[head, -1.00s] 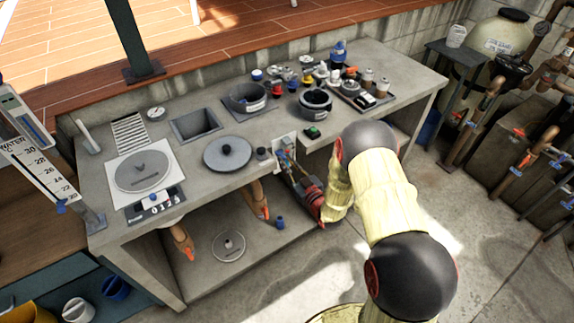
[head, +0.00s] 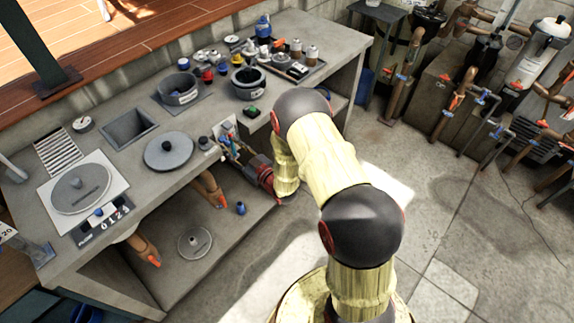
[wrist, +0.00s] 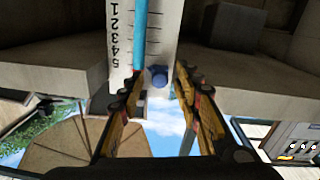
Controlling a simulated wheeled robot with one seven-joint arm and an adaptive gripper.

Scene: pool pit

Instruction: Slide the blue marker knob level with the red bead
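The blue marker knob (wrist: 158,76) shows in the wrist view beside a blue tube (wrist: 140,35) on a white scale plate (wrist: 170,25) with numbers that appear upside down. My gripper (wrist: 159,82) is open, one finger on each side of the knob; gaps seem to show on both sides, and I cannot tell if either finger touches it. The knob is too small to make out there.
Pipes with valves (head: 450,110) stand at right.

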